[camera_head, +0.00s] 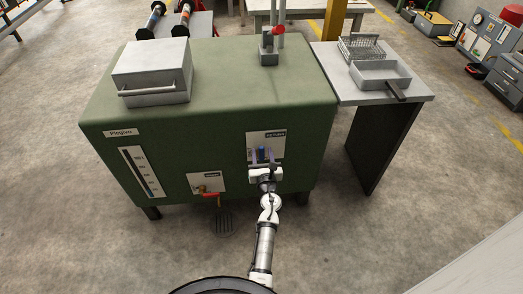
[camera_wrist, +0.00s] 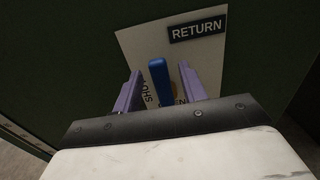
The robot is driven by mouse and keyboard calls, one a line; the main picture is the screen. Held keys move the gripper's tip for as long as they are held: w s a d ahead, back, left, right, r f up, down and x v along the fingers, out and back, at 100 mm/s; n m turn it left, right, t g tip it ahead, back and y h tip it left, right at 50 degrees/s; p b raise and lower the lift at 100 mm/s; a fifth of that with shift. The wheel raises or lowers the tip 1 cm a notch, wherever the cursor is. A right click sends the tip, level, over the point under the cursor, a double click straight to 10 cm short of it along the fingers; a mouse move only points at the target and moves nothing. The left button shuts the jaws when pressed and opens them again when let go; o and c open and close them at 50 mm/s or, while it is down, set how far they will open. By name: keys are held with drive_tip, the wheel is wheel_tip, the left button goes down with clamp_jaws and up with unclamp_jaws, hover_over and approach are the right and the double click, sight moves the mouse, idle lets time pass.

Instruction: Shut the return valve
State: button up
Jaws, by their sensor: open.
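The return valve's blue handle (camera_wrist: 160,78) stands out from a pale plate (camera_wrist: 203,60) labelled RETURN on the green machine's front. In the wrist view the handle points up, with SHUT lettering to its left and partly hidden lettering to its right. My gripper (camera_wrist: 160,88) is open, with one purple finger on each side of the handle. I cannot tell whether either finger touches it. In the head view the blue handle (camera_head: 261,154) shows small between the fingers of my gripper (camera_head: 262,158). The valve's body is hidden.
The green machine (camera_head: 225,80) fills the middle. A second valve with a red handle (camera_head: 211,196) sits lower left on its front. A grey side table (camera_head: 420,87) with metal trays stands at the right. A floor drain (camera_head: 222,224) lies below. The floor in front is mostly clear.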

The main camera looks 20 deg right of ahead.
drive_tip(key=shift+x, duration=1.15)
clamp_jaws()
